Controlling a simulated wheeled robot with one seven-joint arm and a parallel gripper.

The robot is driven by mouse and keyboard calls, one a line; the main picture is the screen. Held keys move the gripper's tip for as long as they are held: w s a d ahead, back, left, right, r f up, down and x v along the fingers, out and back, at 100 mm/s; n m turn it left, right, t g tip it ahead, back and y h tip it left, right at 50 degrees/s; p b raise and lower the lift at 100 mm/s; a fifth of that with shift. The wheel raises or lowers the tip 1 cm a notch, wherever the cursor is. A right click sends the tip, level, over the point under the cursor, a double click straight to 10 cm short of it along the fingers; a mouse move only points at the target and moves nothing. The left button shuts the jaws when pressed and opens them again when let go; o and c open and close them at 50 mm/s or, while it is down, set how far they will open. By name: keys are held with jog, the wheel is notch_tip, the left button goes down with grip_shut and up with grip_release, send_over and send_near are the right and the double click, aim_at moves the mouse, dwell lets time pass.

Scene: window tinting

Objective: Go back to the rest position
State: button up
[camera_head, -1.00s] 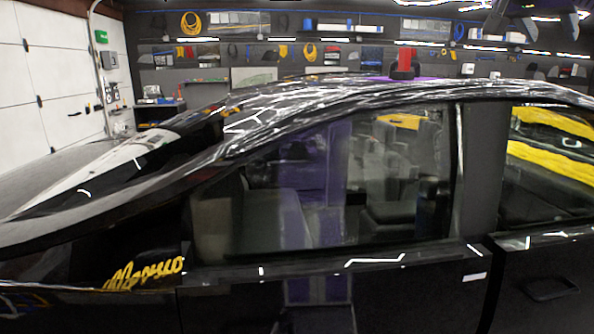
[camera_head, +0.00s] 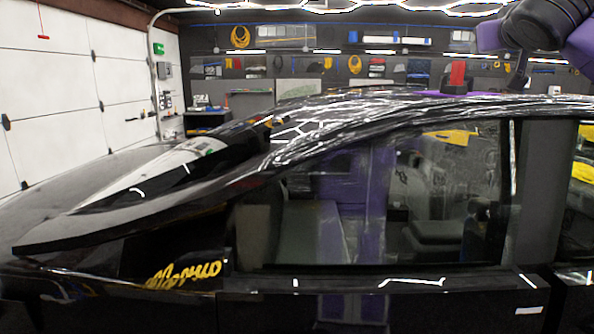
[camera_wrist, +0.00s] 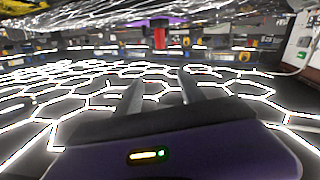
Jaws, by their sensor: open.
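My gripper (camera_wrist: 160,90) is in the wrist view, its two dark fingers apart with nothing between them. In the head view my purple and black arm (camera_head: 535,25) is at the top right, above the car roof. The black car (camera_head: 370,290) fills the lower part of the head view, its side window (camera_head: 380,200) facing me. I cannot clearly make out the fingertips in the head view.
A red object (camera_head: 457,75) stands on the car roof near a purple patch; a red object also shows in the wrist view (camera_wrist: 159,38). A wall with hung tools (camera_head: 300,65) is behind the car. A white garage door (camera_head: 80,90) is at left.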

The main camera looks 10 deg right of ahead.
jog(key=a+f+n+t+y, duration=0.4)
jog(key=a+f+t+y, duration=0.45)
jog(key=a+f, duration=0.9)
jog(key=s+a+f+m+g+h, duration=0.15)
jog(key=s+a+f, duration=0.25)
jog(key=s+f, duration=0.85)
jog(key=s+a+f+m+h, duration=0.25)
jog(key=s+a+f, duration=0.25)
jog(key=s+f, duration=0.75)
jog(key=s+a+f+n+g+y, duration=0.2)
jog(key=s+f, duration=0.6)
jog(key=s, duration=0.4)
jog(key=s+a+f+n+g+y, duration=0.2)
jog(key=s+f, duration=0.6)
jog(key=s, duration=0.5)
jog(key=a+g+y, duration=0.1)
jog(key=g, duration=0.1)
jog(key=shift+s+a+g, duration=0.2)
jog(key=shift+g, duration=0.2)
